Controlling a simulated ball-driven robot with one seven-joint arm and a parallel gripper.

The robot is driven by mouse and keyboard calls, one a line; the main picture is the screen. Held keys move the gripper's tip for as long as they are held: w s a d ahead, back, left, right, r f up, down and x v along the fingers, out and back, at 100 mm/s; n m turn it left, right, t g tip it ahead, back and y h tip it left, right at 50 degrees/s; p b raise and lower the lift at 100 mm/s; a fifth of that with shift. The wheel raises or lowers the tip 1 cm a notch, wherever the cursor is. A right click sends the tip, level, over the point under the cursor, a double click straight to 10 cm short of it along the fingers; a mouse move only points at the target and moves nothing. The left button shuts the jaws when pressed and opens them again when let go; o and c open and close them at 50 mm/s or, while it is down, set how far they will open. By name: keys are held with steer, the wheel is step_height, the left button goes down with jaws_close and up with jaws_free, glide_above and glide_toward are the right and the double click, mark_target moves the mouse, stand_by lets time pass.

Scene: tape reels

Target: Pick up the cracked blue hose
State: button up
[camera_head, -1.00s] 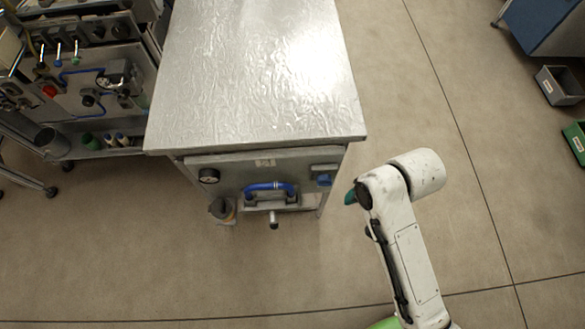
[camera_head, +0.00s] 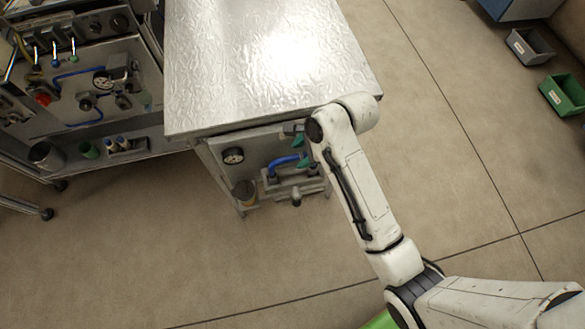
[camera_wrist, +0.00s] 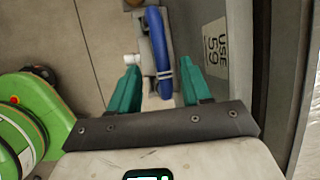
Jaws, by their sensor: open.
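The blue hose (camera_head: 283,163) is a short curved piece on the front panel of the metal bench, partly hidden by my arm in the head view. In the wrist view the hose (camera_wrist: 158,48) runs lengthwise and its near end shows between my fingers. My gripper (camera_wrist: 161,80) has teal fingers, which are spread apart with nothing held. In the head view only bits of the teal gripper (camera_head: 304,150) show, at the right end of the hose. I cannot tell how much depth lies between fingers and hose. No crack can be made out.
The metal bench (camera_head: 255,65) overhangs the front panel. A "USE 59" label (camera_wrist: 216,48) is right of the hose. Open floor lies in front.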

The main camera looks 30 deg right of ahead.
mark_target(297, 156)
steer(key=shift+b+x, duration=0.4)
steer(key=shift+x, duration=2.65)
steer(key=shift+w, duration=0.15)
jaws_close()
